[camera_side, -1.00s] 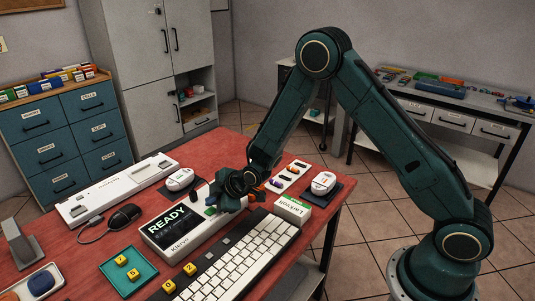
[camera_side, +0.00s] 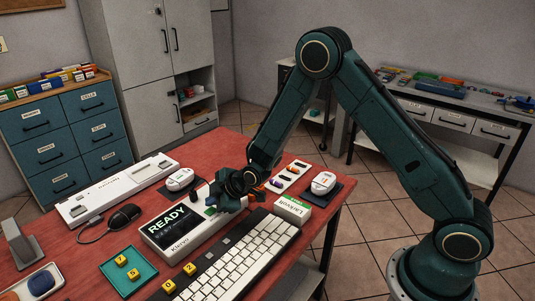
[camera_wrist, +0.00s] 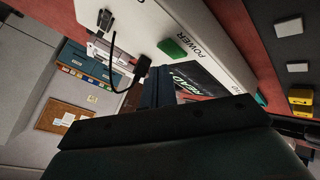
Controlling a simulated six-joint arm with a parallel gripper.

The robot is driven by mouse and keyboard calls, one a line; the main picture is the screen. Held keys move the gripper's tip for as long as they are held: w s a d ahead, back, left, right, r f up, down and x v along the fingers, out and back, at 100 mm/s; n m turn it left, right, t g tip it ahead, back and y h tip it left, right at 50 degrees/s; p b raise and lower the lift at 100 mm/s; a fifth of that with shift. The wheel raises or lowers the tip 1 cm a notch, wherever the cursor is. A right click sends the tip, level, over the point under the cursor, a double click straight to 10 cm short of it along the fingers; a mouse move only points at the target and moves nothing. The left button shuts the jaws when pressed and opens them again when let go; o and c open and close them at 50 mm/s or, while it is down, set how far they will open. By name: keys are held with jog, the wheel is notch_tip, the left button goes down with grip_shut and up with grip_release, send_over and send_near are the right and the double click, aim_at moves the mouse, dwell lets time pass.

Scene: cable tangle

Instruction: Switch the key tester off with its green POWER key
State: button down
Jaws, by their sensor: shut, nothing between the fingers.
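The key tester (camera_side: 185,236) is a white box on the red table, and its dark display (camera_side: 167,219) reads READY. Its green POWER key (camera_wrist: 172,48) shows in the wrist view beside the printed word POWER, just beyond my fingers. In the side view a bit of the green key (camera_side: 210,210) shows at the left of my gripper (camera_side: 229,205). My gripper is shut and empty, low over the tester's right end. In the wrist view its fingers (camera_wrist: 164,86) are close to the key; I cannot tell whether they touch it. My fingers and gripper body hide part of the display there.
A white keyboard (camera_side: 243,262) lies in front of the tester. A green and white box (camera_side: 292,210) stands to its right. A mouse (camera_side: 124,217) and a teal tray (camera_side: 112,270) with yellow keycaps are to the left. A dark cable (camera_wrist: 115,75) shows in the wrist view.

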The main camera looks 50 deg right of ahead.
aim_at(215, 211)
jog(key=shift+f, duration=0.9)
dwell(1.3)
jog(key=shift+r, duration=0.85)
jog(key=shift+r, duration=0.15)
notch_tip(215, 211, up, 6)
jog(key=shift+f, duration=0.1)
dwell(0.8)
